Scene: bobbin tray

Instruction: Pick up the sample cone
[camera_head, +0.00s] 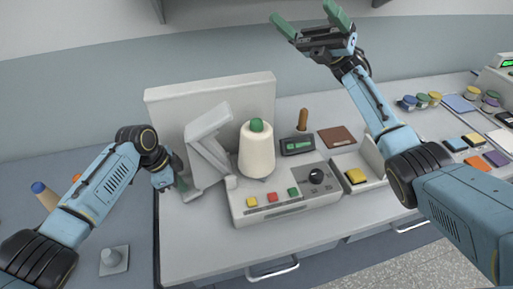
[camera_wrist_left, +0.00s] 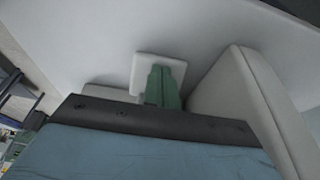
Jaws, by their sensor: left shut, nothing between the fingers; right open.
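The cream sample cone (camera_head: 256,152) with a green top stands upright on the grey machine at the middle of the head view. My left gripper (camera_head: 180,172) is low to the left of the cone, beside a light grey angled arm, and apart from the cone. In the left wrist view its green fingers (camera_wrist_left: 161,86) are together and empty, in front of a small pale block; the cone cannot be made out there. My right gripper (camera_head: 303,17) is raised high at the top, open and empty, well away from the cone.
The light grey angled arm (camera_head: 209,121) stands between my left gripper and the cone. A pale upright panel (camera_head: 165,112) is behind. The machine base (camera_head: 285,211) has coloured buttons and a black knob. Jars (camera_head: 422,100) are at right.

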